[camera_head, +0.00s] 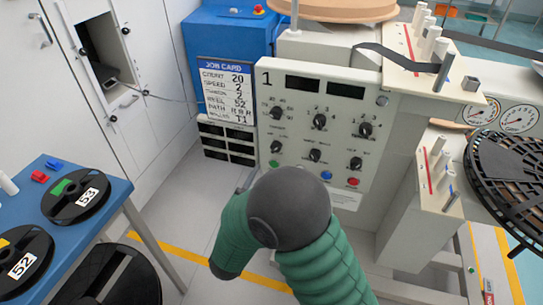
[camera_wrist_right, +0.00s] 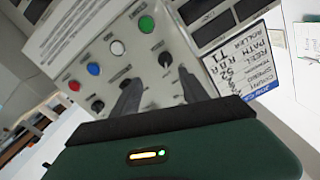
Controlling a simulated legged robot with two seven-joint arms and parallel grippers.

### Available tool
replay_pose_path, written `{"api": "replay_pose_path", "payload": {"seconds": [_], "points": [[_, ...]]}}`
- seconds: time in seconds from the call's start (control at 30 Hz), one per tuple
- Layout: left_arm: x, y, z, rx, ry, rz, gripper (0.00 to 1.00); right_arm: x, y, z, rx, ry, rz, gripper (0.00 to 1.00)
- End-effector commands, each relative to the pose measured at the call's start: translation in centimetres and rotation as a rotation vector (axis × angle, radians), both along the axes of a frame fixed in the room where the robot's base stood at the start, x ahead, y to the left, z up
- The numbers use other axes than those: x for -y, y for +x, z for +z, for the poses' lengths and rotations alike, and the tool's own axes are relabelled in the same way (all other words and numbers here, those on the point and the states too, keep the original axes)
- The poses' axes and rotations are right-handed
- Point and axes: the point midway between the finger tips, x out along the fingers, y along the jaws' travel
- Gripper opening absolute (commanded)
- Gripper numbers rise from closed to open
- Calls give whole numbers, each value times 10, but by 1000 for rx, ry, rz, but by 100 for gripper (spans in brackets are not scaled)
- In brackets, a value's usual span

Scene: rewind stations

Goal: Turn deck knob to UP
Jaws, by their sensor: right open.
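The grey control panel (camera_head: 315,125), marked 1, has two rows of dark knobs. Its lower row has a left knob (camera_head: 275,147), a middle knob (camera_head: 314,155) and a right knob (camera_head: 356,163). Labels are too small to tell which is the deck knob. In the right wrist view, my right gripper (camera_wrist_right: 157,80) is open, its fingers pointing at the panel. The lower-left knob (camera_wrist_right: 165,59) shows between and beyond the fingertips; contact cannot be told. The lower-middle knob is partly behind one finger. My arm hides this gripper in the head view. My left gripper is out of view.
Below the knobs are green (camera_wrist_right: 146,24), white (camera_wrist_right: 117,47), blue (camera_wrist_right: 93,68) and red (camera_wrist_right: 74,85) buttons. A job card (camera_head: 226,92) hangs left of the panel. A blue table (camera_head: 110,187) with reels stands at left. Pegged blocks stand right of the panel.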

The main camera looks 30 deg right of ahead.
Motion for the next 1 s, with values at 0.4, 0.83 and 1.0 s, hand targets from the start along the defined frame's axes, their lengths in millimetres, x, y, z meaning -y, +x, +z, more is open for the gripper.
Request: {"api": "replay_pose_path", "payload": {"seconds": [0.4, 0.83, 1.0], "points": [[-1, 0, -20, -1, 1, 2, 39, 74, 65, -2, 1, -1, 1, 52], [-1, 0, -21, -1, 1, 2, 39, 83, 75, 0, -2, -4, 6, 49], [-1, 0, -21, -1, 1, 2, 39, 84, 75, 0, -1, -2, 6, 27]]}}
